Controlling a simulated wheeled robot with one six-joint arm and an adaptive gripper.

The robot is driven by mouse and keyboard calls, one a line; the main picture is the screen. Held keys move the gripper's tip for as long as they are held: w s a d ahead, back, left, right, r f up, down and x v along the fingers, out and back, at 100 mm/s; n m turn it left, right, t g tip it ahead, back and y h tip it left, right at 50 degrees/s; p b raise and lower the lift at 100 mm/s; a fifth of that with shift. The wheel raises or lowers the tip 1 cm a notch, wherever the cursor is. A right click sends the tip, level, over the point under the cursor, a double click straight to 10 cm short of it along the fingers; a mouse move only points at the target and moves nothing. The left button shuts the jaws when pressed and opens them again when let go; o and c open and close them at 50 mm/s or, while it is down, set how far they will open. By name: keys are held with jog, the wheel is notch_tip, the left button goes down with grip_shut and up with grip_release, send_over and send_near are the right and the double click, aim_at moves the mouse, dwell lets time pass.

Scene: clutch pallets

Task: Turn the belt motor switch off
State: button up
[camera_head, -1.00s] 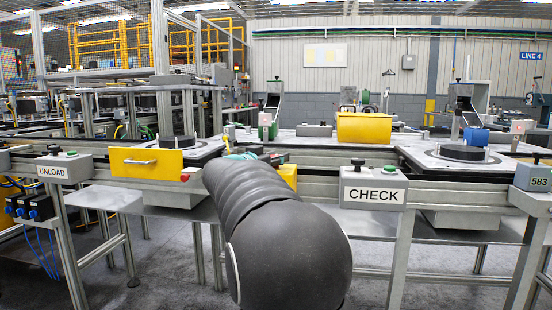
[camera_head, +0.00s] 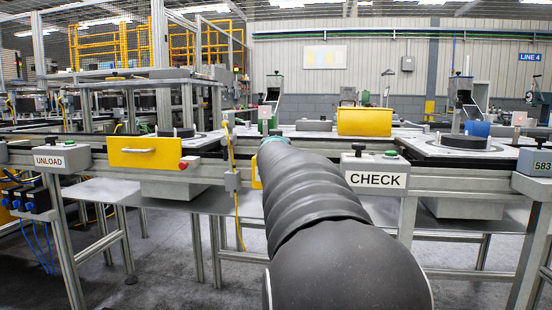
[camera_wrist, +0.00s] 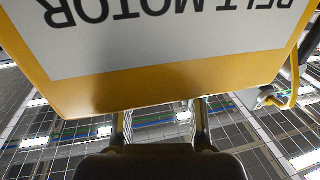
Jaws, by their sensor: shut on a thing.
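The yellow belt motor switch box (camera_wrist: 180,92) fills the upper part of the wrist view. Its white label reads "BELT MOTOR" upside down. My gripper (camera_wrist: 160,118) has its two dark fingers at the lower edge of the box in that view, apart, with the tips hidden by the box. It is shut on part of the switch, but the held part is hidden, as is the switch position. In the head view my black arm reaches away over the conveyor and hides the gripper. A sliver of yellow (camera_head: 256,172) shows left of the arm; I cannot tell if it is this box.
A grey CHECK button box (camera_head: 376,172) stands right of my arm. A yellow drawer (camera_head: 145,152) and an UNLOAD button box (camera_head: 62,158) are on the left. A yellow cable (camera_head: 237,205) hangs beside the arm. A yellow bin (camera_head: 364,121) stands behind.

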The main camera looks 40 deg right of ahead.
jog(key=f+n+y+b, duration=0.1)
jog(key=b, duration=0.2)
jog(key=shift+s+d+t, duration=0.1)
jog(key=shift+d+t, duration=0.05)
jog(key=shift+t, duration=0.25)
jog(key=n+y+b, duration=0.1)
jog(key=b, duration=0.1)
jog(key=shift+t+y+b, duration=0.3)
jog(key=shift+t, duration=0.1)
jog(key=n+y, duration=0.1)
jog(key=t+y, duration=0.1)
jog(key=shift+r+n+y, duration=0.3)
jog(key=shift+n, duration=0.1)
jog(key=n+y, duration=0.1)
jog(key=y, duration=0.1)
jog(key=n+t+y, duration=0.1)
jog(key=n+y, duration=0.1)
jog(key=y, duration=0.1)
jog(key=shift+r+n, duration=0.1)
jog(key=shift+n, duration=0.2)
jog(key=shift+n+y, duration=1.1)
jog(key=shift+y, duration=0.9)
jog(key=shift+r, duration=0.1)
jog(key=o, duration=1.1)
jog(key=shift+o, duration=0.2)
